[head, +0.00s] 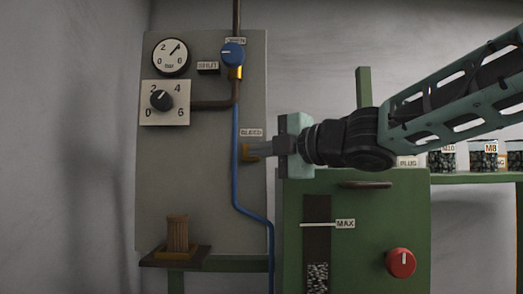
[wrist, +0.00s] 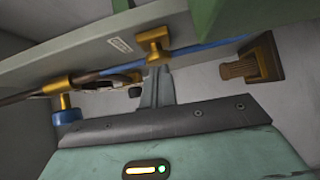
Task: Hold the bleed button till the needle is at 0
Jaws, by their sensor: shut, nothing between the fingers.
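The round pressure gauge (head: 171,57) is at the top left of the grey panel (head: 185,185) in the head view. Its dark needle points up and right, near the 4, away from the 0. The brass bleed fitting (head: 246,152) sits at the panel's right side under the BLEED label (head: 251,132). My gripper (head: 258,150) is shut and empty, its tips at the fitting. In the wrist view the closed fingertips (wrist: 157,70) meet the underside of the brass fitting (wrist: 153,46). The button itself is hidden, so I cannot tell if it is pressed.
A regulator dial (head: 162,100) sits below the gauge. A blue valve knob (head: 232,55) is above, between the OPEN and SHUT labels. A blue hose (head: 236,150) runs down the panel. A green machine (head: 375,215) with a red knob (head: 401,263) stands under my arm.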

